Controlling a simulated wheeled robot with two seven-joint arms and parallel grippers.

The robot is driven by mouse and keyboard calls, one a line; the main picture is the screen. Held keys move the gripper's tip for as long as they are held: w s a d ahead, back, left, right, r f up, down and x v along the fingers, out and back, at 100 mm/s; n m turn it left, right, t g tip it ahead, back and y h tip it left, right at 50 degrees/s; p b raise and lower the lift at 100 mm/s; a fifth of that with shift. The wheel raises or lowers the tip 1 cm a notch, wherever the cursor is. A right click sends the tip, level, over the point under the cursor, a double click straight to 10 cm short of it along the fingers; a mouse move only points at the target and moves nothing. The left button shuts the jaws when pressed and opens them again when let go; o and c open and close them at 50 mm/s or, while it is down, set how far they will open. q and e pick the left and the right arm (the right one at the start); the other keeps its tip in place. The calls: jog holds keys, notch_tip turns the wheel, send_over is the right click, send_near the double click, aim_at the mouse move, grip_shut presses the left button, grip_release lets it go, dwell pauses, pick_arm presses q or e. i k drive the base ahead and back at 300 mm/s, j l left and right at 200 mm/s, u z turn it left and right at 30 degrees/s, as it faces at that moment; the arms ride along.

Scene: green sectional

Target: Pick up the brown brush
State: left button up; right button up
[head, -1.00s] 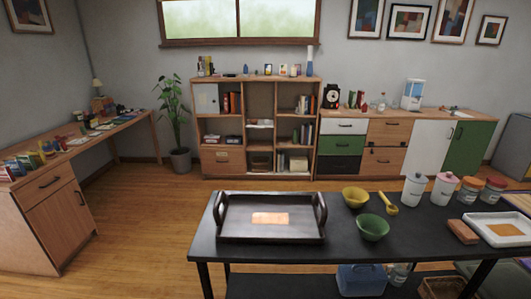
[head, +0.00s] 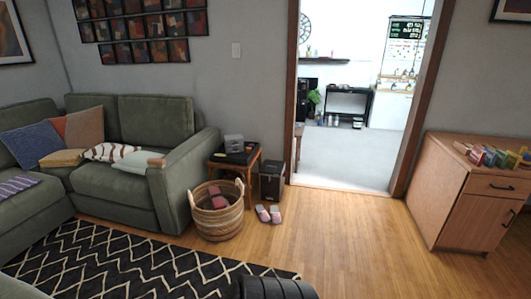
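I cannot make out a brown brush in the head view now. A small orange-brown item (head: 156,163) lies by the arm of the green sofa (head: 130,195), too small to tell what it is. Neither of my grippers is in view.
A woven basket (head: 218,222) with a reddish item inside stands before a small side table (head: 236,172). Pink slippers (head: 268,214) lie beside it. A patterned rug (head: 110,262) covers the floor at left. A wooden cabinet (head: 470,205) stands at right. The doorway (head: 345,165) and wooden floor before it look clear.

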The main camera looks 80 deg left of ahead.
aim_at(152, 162)
jog(key=u, duration=3.75)
